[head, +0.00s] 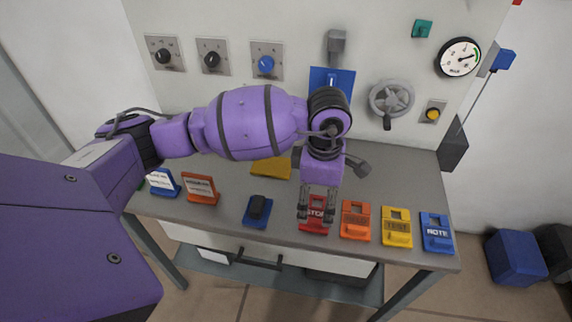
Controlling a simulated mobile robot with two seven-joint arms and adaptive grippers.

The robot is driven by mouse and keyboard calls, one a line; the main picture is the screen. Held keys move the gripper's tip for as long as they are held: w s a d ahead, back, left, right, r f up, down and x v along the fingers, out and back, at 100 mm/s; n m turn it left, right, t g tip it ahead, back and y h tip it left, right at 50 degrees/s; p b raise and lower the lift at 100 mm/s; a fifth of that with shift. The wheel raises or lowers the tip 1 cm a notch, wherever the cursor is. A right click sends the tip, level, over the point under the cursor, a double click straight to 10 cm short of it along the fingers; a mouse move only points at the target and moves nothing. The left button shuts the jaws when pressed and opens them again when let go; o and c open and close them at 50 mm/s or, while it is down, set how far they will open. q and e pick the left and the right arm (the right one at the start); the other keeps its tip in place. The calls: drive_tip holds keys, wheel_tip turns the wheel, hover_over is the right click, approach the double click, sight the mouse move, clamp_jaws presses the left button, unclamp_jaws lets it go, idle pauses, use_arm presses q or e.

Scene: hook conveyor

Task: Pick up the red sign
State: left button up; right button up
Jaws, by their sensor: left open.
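The red sign (314,227) lies on the grey workbench near its front edge, in a row of coloured signs. Part of its white lettering shows between my fingers. My left gripper (317,216) points down at the red sign with its fingers apart, one to each side of the lettering. The fingers hide part of the sign, and I cannot tell whether they touch it. My right gripper is not in view.
A blue block with a black top (257,211) is to the left. Behind is a panel with knobs, a grey handwheel (391,98) and a gauge (458,57).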

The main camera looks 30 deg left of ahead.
sight(316, 213)
use_arm(q)
drive_tip(key=shift+s+f, duration=0.1)
drive_tip(key=shift+f, duration=0.1)
drive_tip(key=f, duration=0.6)
drive_tip(key=shift+w+f, duration=0.2)
drive_tip(key=shift+w, duration=0.15)
drive_tip(key=shift+f, duration=0.4)
drive_tip(key=c, duration=1.2)
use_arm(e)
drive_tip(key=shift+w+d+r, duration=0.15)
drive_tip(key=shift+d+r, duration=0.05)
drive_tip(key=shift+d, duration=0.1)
use_arm(q)
drive_tip(key=shift+c, duration=0.2)
